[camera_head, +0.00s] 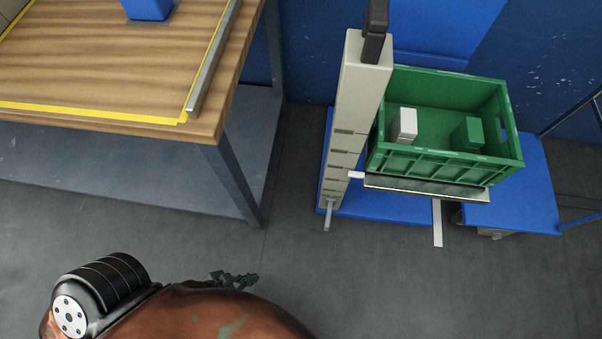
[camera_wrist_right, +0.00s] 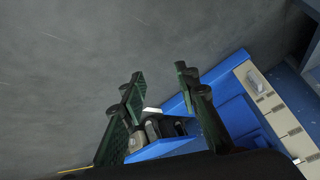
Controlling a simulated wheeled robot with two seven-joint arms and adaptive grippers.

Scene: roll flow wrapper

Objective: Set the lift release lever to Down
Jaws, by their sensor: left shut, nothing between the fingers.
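The lift is a beige column (camera_head: 352,110) on a blue base, with dark slot marks down its side. A short grey lever (camera_head: 328,215) sticks out low at the column's foot and points down in the head view. What looks like a grey lever also shows on the beige column in the right wrist view (camera_wrist_right: 257,80). I cannot read any Down label. My left gripper (camera_head: 236,280) is shut and empty, partly hidden behind my arm, low and left of the lift. My right gripper (camera_wrist_right: 159,77) is open and empty in its wrist view, apart from the column.
A green crate (camera_head: 443,168) holding a white box (camera_head: 403,125) and a green box (camera_head: 467,134) rests on the lift's plate. A black part (camera_head: 375,30) tops the column. A wooden table (camera_head: 110,60) stands left. Grey floor between is clear.

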